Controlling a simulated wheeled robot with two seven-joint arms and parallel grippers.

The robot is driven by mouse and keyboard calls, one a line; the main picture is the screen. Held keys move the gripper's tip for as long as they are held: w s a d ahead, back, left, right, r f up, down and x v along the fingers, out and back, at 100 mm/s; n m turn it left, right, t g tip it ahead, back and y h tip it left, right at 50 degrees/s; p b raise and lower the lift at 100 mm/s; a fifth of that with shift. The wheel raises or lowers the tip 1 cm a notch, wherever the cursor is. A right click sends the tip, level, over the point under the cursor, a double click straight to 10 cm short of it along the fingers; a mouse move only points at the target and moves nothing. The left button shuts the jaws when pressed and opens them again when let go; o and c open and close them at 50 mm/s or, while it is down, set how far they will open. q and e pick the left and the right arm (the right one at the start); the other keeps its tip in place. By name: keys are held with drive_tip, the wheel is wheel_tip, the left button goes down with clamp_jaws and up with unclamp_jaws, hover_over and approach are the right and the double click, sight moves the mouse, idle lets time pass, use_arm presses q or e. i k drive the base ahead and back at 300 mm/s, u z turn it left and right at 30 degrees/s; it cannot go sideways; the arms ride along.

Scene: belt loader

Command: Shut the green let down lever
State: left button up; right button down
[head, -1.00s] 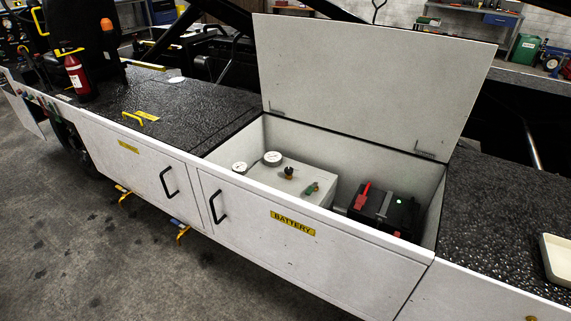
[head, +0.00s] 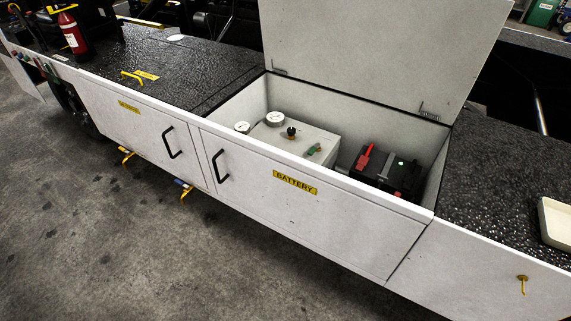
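A small green lever (head: 314,149) sits on top of a grey box (head: 318,163) inside the open battery compartment. A black knob with an orange-brown base (head: 291,133) stands to its left on the same box. The lever is small in the picture, and I cannot tell its exact position. Neither of my grippers shows in the head view.
The compartment's lid (head: 375,50) stands open. Two gauges (head: 275,119) are left of the knob; a black battery with a red clamp (head: 385,172) is at right. A cream tray (head: 553,222) lies on the right deck, a red extinguisher (head: 72,36) stands far left.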

sight(313, 150)
drive_tip(key=z, duration=0.7)
drive_tip(key=i, duration=0.45)
drive_tip(key=u, duration=1.35)
